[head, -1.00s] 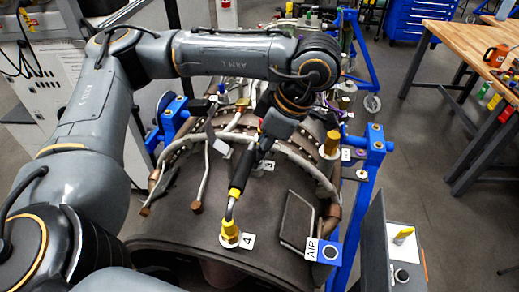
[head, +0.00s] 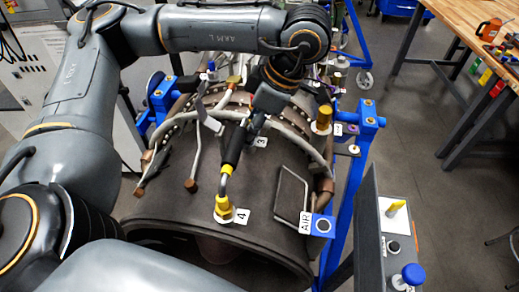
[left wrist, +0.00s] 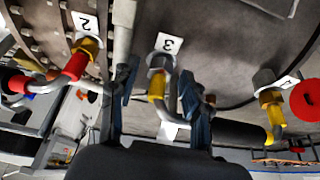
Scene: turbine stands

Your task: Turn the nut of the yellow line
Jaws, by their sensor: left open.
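The yellow line (head: 229,158) has a dark sleeve with yellow ends and bends down to a gold nut (head: 224,211) beside label 4 on the dark turbine casing (head: 190,212). My left gripper (head: 256,125) is above the casing near label 3, behind the nut, its fingertips partly hidden. In the left wrist view, its two fingers (left wrist: 158,85) are apart, with a grey pipe with a yellow collar (left wrist: 156,86) by label 3 between or behind them. Contact cannot be told. At the right there, a yellow-collared fitting (left wrist: 271,97) joins a dark sleeve. My right gripper is not in view.
Several pipes and a grey hose arch (head: 290,127) cross the casing. A blue frame (head: 352,185) flanks it on the right. A stand with a yellow knob (head: 396,207) and blue cap (head: 413,274) is at lower right. A red round part (left wrist: 305,100) shows in the wrist view.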

